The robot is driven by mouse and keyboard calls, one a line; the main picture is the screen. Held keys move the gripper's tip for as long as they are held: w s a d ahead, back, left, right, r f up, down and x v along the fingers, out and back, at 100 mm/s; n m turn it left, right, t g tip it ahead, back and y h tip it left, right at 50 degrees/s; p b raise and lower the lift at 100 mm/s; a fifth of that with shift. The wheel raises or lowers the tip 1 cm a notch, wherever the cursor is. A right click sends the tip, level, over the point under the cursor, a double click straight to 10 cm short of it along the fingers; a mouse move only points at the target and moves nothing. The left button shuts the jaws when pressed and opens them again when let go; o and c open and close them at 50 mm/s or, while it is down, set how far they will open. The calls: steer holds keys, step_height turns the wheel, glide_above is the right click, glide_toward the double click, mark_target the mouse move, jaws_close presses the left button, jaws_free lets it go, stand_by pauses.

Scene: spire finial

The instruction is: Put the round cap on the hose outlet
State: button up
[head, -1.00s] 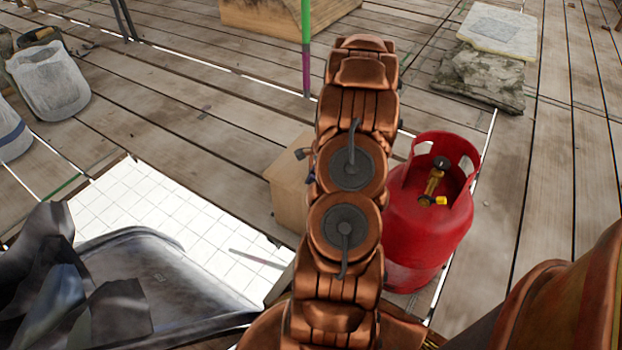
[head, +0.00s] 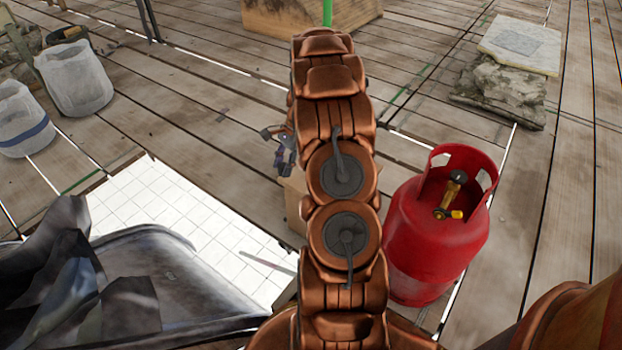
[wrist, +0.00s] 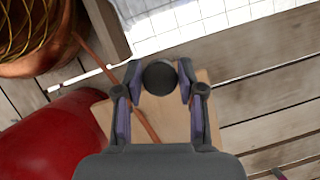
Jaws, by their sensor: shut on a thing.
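My gripper (wrist: 160,84) is shut on a dark round cap (wrist: 160,76), which sits between the two fingertips in the wrist view. In the head view the arm hides most of the gripper; only a dark part shows left of the arm, and the cap cannot be made out. The red gas cylinder (head: 437,240) stands upright right of the arm. Its brass valve (head: 450,193) sits inside the collar, with a yellow-tipped side fitting (head: 457,214), likely the hose outlet. The cylinder's red side also shows at the lower left of the wrist view (wrist: 45,142), apart from the cap.
A tan box (head: 293,205) stands behind the arm, below the gripper in the wrist view. A white gridded sheet (head: 185,215) and a dark tray (head: 190,290) lie left. Buckets (head: 75,80) stand far left. Stone slabs (head: 500,90) lie at the back right. Planks right of the cylinder are clear.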

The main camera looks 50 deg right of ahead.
steer(key=w+a+r+n+g, duration=0.1)
steer(key=w+a+r+n, duration=0.2)
steer(key=a+r, duration=0.3)
steer(key=w+a+r+n+g, duration=0.1)
steer(key=w+a+r+n, duration=0.2)
steer(key=a, duration=1.2)
steer(key=w+a+r+n+g, duration=0.1)
steer(key=w+a+r+n, duration=0.3)
steer(key=w+a+r, duration=0.3)
steer(key=a+r, duration=0.3)
steer(key=a, duration=0.1)
steer(key=shift+w+r+g+h, duration=0.25)
steer(key=shift+r+g+h, duration=0.15)
